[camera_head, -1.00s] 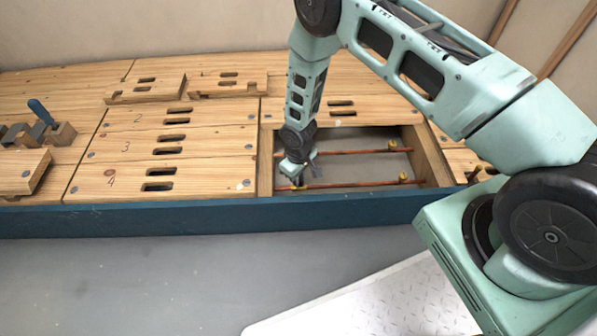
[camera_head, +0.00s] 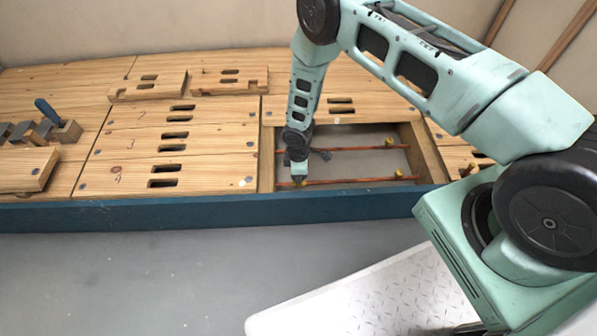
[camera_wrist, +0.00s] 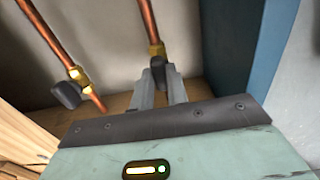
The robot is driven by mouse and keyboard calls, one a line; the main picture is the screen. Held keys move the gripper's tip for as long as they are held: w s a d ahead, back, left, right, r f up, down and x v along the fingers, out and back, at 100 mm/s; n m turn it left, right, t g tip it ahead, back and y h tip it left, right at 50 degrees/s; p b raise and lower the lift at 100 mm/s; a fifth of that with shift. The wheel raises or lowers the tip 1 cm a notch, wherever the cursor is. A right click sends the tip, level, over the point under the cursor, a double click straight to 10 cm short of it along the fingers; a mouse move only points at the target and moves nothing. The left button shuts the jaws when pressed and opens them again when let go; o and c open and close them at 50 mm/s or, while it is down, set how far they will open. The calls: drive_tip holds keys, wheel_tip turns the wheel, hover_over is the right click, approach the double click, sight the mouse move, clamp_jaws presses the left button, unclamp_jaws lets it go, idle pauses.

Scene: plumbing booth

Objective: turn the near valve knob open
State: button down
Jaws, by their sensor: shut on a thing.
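Two copper pipes run across the open floor bay, each with brass valve fittings. The near pipe (camera_head: 350,181) lies beside the blue front edge. My gripper (camera_head: 299,181) reaches down to the near pipe's left end. How far the knob is turned cannot be told. The far valve's dark knob (camera_wrist: 68,95) is apart from the fingers, to their left.
The bay's wooden wall (camera_head: 266,160) stands close at the left of my gripper. The blue front edge (camera_head: 200,212) is close on the near side. Loose slotted boards (camera_head: 228,82) and a block with a blue-handled tool (camera_head: 66,131) lie on the deck.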

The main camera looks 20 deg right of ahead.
idle(0.4)
drive_tip(key=c, duration=1.4)
unclamp_jaws()
drive_tip(key=shift+r, duration=0.1)
drive_tip(key=shift+r+p, duration=3.3)
drive_tip(key=shift+r, duration=5.3)
